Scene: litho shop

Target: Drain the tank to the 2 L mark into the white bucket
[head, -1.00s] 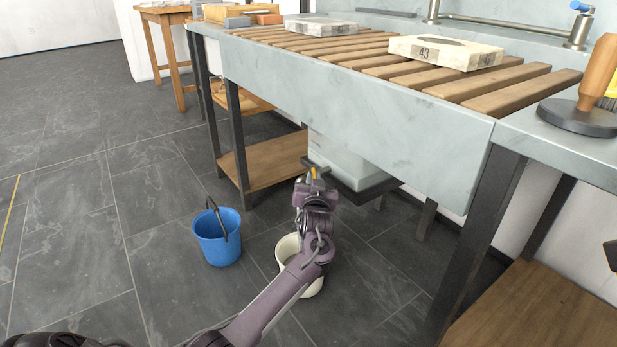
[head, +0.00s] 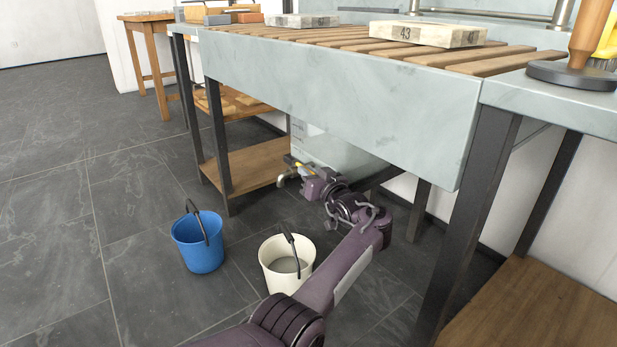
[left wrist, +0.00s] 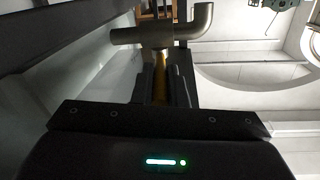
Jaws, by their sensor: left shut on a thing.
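The pale tank (head: 335,155) stands under the sink, partly behind my arm, with dark marks on its left side too small to read. Its metal tap (head: 284,180) points down at the lower left; it also shows in the left wrist view (left wrist: 160,36). My left gripper (head: 298,167) is shut on the tap's yellow lever (left wrist: 160,84). The white bucket (head: 275,283) stands on the floor below the tap, with greyish content inside and its dark handle up. I cannot make out a stream or the liquid level in the tank. My right gripper is out of view.
A blue bucket (head: 198,246) stands on the floor left of the white one. The stone sink (head: 350,90) overhangs the tank, with dark table legs (head: 478,200) at the right. A wooden lower shelf (head: 250,165) lies behind. The floor at left is clear.

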